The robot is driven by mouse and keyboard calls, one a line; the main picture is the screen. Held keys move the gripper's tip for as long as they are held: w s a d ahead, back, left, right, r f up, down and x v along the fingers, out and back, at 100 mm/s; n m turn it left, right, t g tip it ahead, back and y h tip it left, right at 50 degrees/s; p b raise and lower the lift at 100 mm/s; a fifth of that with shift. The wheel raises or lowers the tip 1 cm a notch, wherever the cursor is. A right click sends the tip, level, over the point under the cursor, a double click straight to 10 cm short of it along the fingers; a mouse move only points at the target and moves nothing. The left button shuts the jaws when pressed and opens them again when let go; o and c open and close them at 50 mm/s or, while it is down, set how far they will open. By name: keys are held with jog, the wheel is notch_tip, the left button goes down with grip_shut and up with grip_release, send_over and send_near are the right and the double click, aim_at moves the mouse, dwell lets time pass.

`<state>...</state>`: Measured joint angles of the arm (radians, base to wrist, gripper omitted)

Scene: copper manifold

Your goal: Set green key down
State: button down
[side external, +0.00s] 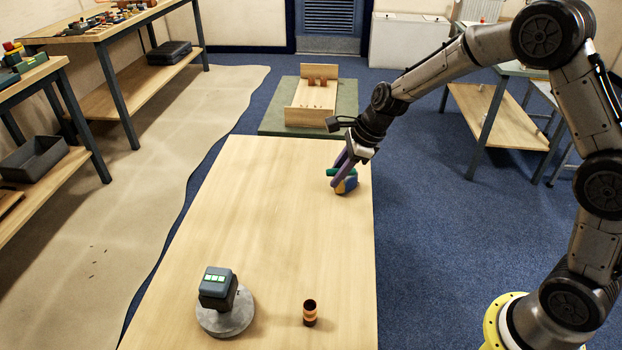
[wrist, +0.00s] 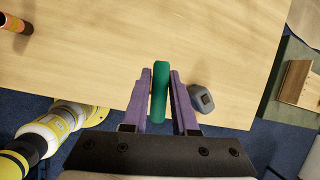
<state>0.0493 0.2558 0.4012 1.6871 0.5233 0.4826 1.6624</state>
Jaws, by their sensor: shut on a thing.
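The green key (wrist: 159,92) is a dark green bar held between the two purple fingers of my gripper (wrist: 160,80). In the side external view my gripper (side external: 345,172) reaches down near the far right edge of the wooden table, and part of the green key (side external: 333,172) shows at its fingers. Whether the key touches the tabletop I cannot tell. In the wrist view a grey faceted piece (wrist: 201,99) lies just right of the fingers, near the table edge.
The wooden table (side external: 270,220) is mostly clear. A copper fitting (side external: 310,313) stands at its near end, beside a dark device with green squares (side external: 216,285) on a round grey base (side external: 226,318). A wooden stand with copper pieces (side external: 316,98) lies beyond the far edge.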

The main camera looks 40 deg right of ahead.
jog(key=shift+s+r, duration=0.1)
jog(key=shift+r, duration=0.05)
jog(key=w+a+n+y, duration=0.1)
jog(key=w+a+n, duration=0.2)
jog(key=a, duration=1.4)
jog(key=shift+g, duration=0.3)
jog(key=w+a+f, duration=0.1)
jog(key=w+f, duration=0.2)
jog(key=w, duration=0.1)
jog(key=w+a+f, duration=0.2)
jog(key=w+f, duration=0.1)
jog(key=w+a+f, duration=0.1)
jog(key=w+f, duration=0.2)
jog(key=w, duration=0.1)
jog(key=shift+w+a, duration=0.3)
jog(key=shift+a, duration=0.1)
jog(key=shift+w+a+f, duration=0.1)
jog(key=shift+w+f, duration=0.05)
jog(key=shift+f, duration=0.15)
jog(key=shift+w+f, duration=0.15)
jog(key=shift+f, duration=1.45)
jog(key=shift+f, duration=0.1)
